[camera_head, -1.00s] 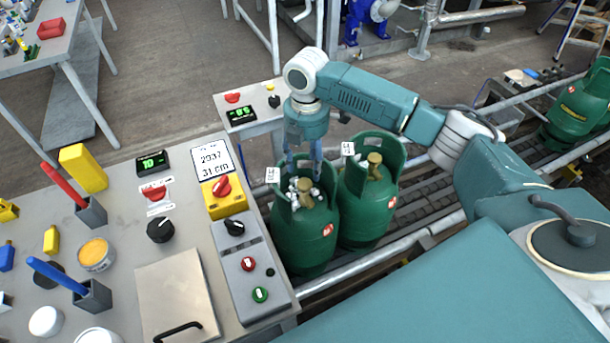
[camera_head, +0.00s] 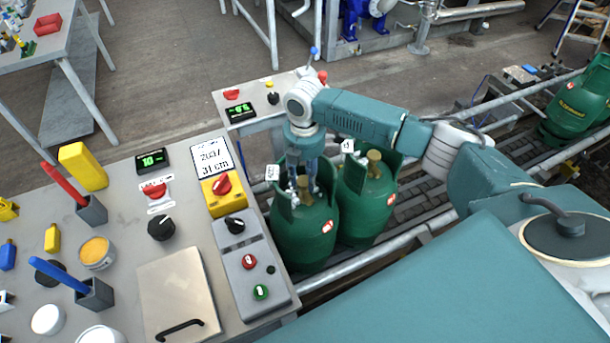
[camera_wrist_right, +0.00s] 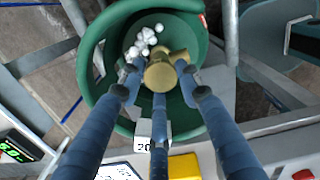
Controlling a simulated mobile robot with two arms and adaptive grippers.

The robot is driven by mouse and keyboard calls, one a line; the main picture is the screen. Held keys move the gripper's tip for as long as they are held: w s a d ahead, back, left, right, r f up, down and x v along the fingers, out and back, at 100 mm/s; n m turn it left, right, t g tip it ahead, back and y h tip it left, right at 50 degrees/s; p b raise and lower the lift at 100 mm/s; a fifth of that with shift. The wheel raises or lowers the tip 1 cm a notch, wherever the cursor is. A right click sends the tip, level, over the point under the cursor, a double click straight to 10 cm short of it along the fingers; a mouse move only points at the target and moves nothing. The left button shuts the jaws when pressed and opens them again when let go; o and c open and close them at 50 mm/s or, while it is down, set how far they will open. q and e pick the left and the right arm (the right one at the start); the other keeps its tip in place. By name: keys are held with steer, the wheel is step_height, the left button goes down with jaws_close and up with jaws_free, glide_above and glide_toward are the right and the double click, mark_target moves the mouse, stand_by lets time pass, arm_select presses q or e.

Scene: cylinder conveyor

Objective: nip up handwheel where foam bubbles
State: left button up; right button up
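The left green cylinder (camera_head: 303,232) stands on the conveyor with an upright collar around its top. In the wrist view, white foam bubbles (camera_wrist_right: 146,40) cluster beside its brass handwheel (camera_wrist_right: 160,74), inside the green collar (camera_wrist_right: 92,50). My right gripper (camera_head: 303,192) points down into that collar. In the wrist view its blue fingers (camera_wrist_right: 157,80) are spread around the handwheel, tips close to its rim; firm contact cannot be made out. A second green cylinder (camera_head: 364,208) stands just right, with its own brass handwheel (camera_head: 374,163); no foam shows there. My left gripper is out of view.
A grey control bench (camera_head: 125,255) with a switch box (camera_head: 252,262), a yellow switch (camera_head: 222,190) and pen holders fills the left. A conveyor rail (camera_head: 385,243) runs in front of the cylinders. A small panel table (camera_head: 255,98) stands behind.

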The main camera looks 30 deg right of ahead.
steer(key=shift+d, duration=0.15)
steer(key=shift+r, duration=0.15)
steer(key=m+p, duration=0.4)
steer(key=p, duration=0.1)
steer(key=shift+r+p, duration=0.2)
steer(key=shift+p, duration=0.1)
steer(key=shift+f+m+p, duration=0.1)
steer(key=shift+m+p, duration=0.25)
steer(key=shift+m, duration=0.05)
steer(key=shift+d+f+m, duration=0.15)
steer(key=shift+f+m, duration=0.05)
steer(key=shift+m, duration=0.2)
steer(key=o, duration=0.9)
steer(key=shift+o, duration=1.2)
steer(key=shift+s, duration=0.15)
